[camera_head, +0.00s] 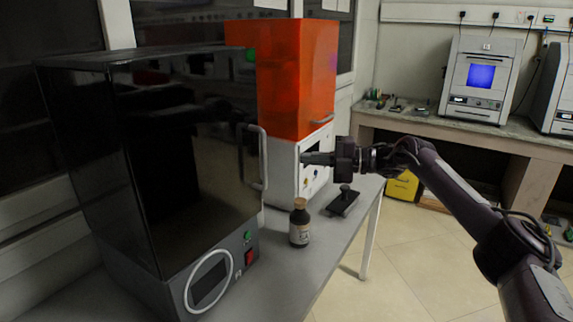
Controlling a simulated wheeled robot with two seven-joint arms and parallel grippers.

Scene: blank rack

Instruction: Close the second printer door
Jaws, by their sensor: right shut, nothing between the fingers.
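Two printers stand side by side on a grey table. The near one is a glossy black box (185,150) with a grey handle (263,158) at its right edge; I cannot tell if its door is fully shut. The far one has an orange cover (297,75) with a small grey handle (321,120) low on it, above a white base (285,180). The orange cover appears to sit down on the base. My right gripper (312,158) is shut and empty, pointing left in front of the white base, below the orange cover's handle. My left gripper is not in view.
A brown bottle (300,224) and a small black tool (343,201) stand on the table (290,272) in front of the printers. A bench (455,130) along the back wall carries white machines (480,78). Open tiled floor (400,262) lies to the right of the table.

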